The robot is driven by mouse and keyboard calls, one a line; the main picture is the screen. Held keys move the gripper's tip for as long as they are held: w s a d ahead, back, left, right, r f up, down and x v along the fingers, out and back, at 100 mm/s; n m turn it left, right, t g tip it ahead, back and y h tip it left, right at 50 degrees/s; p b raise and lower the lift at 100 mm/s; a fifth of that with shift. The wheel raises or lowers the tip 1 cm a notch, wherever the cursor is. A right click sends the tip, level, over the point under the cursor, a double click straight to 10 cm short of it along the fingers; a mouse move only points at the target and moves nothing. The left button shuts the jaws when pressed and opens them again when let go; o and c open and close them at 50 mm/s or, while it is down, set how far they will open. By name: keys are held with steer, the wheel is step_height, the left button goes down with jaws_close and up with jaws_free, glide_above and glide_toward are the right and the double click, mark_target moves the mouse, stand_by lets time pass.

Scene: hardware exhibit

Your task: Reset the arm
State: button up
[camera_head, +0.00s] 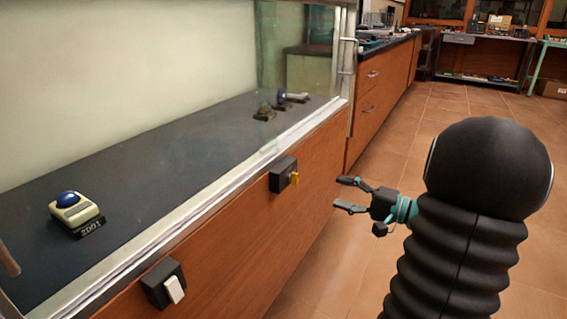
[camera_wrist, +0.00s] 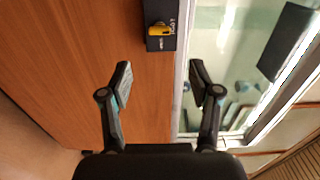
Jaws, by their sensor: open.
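My gripper (camera_head: 352,195) is open and empty, in free air in front of the wooden cabinet front. It is to the right of a black box with a yellow key or knob (camera_head: 284,175). In the wrist view my gripper (camera_wrist: 160,82) has its fingers spread, and the black box with the yellow part (camera_wrist: 160,28) shows beyond the fingertips. My arm's black ribbed sleeve fills the right of the head view.
A glass display case (camera_head: 150,150) tops the cabinet. Inside are a trackball device (camera_head: 72,208) with a label and small items (camera_head: 285,100) farther back. A black box with a white switch (camera_head: 165,285) is lower left. Tiled floor (camera_head: 400,130) is open at right.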

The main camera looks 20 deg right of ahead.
steer(key=s+a+f+m+g+h, duration=0.1)
steer(key=s+a+f+m+g, duration=0.2)
steer(key=f, duration=0.5)
steer(key=s+a+f+n+g+h+p, duration=0.1)
steer(key=s+a+n+g+h+p, duration=0.15)
steer(key=s+a+g, duration=0.45)
steer(key=s+a+r+n+h+p, duration=0.3)
steer(key=s+a+r+n+p, duration=0.1)
steer(key=r, duration=0.5)
steer(key=s+a+r+n+t+h+p, duration=0.1)
steer(key=s+a+r+n+h+p, duration=0.3)
steer(key=a+r+n, duration=0.2)
steer(key=shift+s+a+r+n, duration=0.4)
steer(key=shift+a+r, duration=0.8)
steer(key=shift+r, duration=0.45)
steer(key=shift+h, duration=0.25)
